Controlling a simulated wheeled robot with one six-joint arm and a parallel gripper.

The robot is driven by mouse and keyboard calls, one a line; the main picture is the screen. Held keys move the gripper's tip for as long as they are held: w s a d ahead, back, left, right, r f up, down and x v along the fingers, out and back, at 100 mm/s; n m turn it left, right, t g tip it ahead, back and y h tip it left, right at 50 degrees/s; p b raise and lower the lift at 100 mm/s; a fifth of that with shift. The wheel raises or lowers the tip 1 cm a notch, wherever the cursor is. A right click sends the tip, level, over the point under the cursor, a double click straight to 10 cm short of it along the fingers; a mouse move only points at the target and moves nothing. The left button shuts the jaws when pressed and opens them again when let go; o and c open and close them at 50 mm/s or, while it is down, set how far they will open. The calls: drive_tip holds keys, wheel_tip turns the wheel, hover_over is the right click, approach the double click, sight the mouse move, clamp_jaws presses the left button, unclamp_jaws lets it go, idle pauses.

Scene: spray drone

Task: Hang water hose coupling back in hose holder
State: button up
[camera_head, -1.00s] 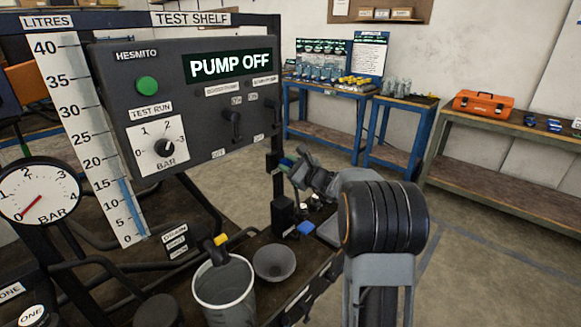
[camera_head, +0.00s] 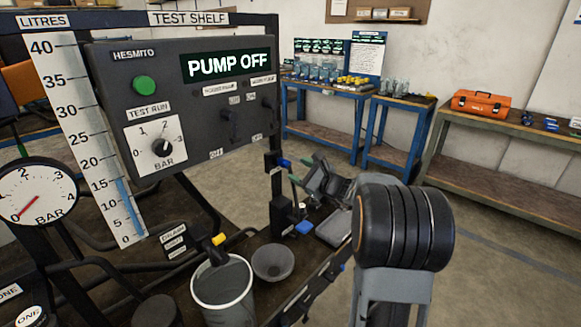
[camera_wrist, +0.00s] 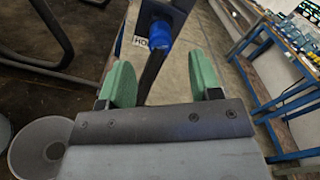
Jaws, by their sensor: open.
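A grey funnel (camera_head: 273,262) and a bucket (camera_head: 222,290) stand on the bench below. The test panel (camera_head: 190,100) is left of the holder. Floor lies open to the right, before blue tables (camera_head: 325,95).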

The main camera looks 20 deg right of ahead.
drive_tip(key=v, duration=0.8)
idle(0.5)
drive_tip(key=s+a+f+n+g+h+p, duration=0.2)
drive_tip(key=s+a+f+n+g+p, duration=0.4)
drive_tip(key=s+a+n+g, duration=0.55)
drive_tip(key=s+a+r+n+h+p, duration=0.2)
drive_tip(key=s+r+n+p, duration=0.2)
drive_tip(key=r+n+p, duration=0.1)
drive_tip(key=s+a+r+n+g+h+p, duration=0.1)
drive_tip(key=s+a+r+n+h+p, duration=0.2)
drive_tip(key=r+n, duration=0.5)
drive_tip(key=s+r+p, duration=0.1)
drive_tip(key=p, duration=0.1)
drive_tip(key=shift+s+p, duration=0.15)
drive_tip(key=shift+p, duration=0.25)
drive_tip(key=shift+a+n, duration=0.1)
drive_tip(key=shift+n, duration=0.15)
